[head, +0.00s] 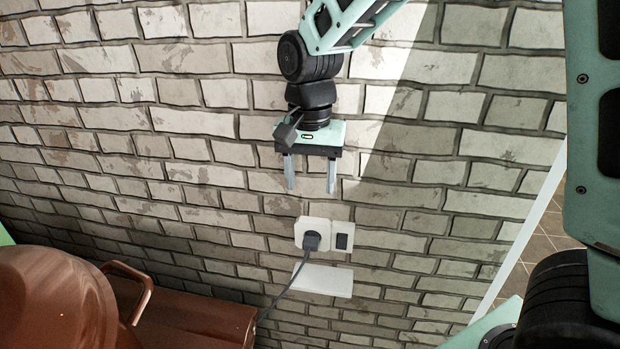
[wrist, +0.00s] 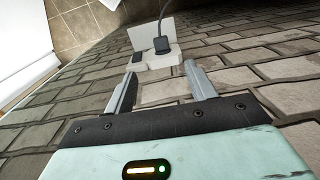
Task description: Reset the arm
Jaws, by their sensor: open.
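My gripper (head: 310,175) hangs in front of a pale brick wall in the head view, its two grey fingers pointing down. The fingers are apart and nothing is between them. Below the fingertips is a white wall socket (head: 302,228) with a black plug (head: 312,241) in it. In the wrist view my gripper (wrist: 166,88) shows both fingers spread, with the plug (wrist: 161,45) beyond them. My gripper appears apart from the socket and plug.
A dark cable (head: 283,295) runs from the plug down to the left. A switch (head: 342,241) sits beside the socket, with a white plate (head: 322,280) below. A reddish-brown object with a handle (head: 135,285) stands at lower left. The brick wall (head: 190,120) is close behind my arm.

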